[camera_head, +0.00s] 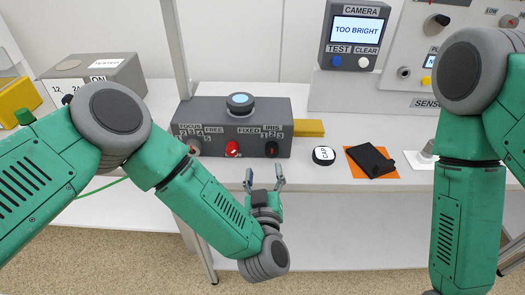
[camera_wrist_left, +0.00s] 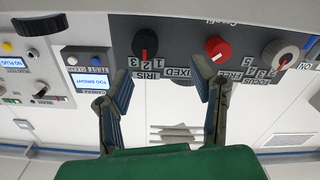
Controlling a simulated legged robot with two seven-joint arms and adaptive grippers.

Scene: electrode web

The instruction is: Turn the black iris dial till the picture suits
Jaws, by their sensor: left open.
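The black iris dial (camera_head: 271,149) is on the front of a dark grey box (camera_head: 215,110), at its right end under the IRIS label and the numbers 1, 2, 3. The camera screen (camera_head: 357,29) reads TOO BRIGHT. My left gripper (camera_head: 264,175) is open and empty, below and in front of the box, apart from the dial. In the left wrist view its fingertips (camera_wrist_left: 162,70) lie below the dial row. My right gripper is out of view.
A red dial (camera_head: 233,149) and a grey focus dial (camera_wrist_left: 280,52) share the box front. A round CAP (camera_head: 323,155) and a black cloth (camera_head: 371,160) on an orange sheet lie right of the box. TEST (camera_head: 336,61) and CLEAR (camera_head: 363,62) buttons sit below the screen.

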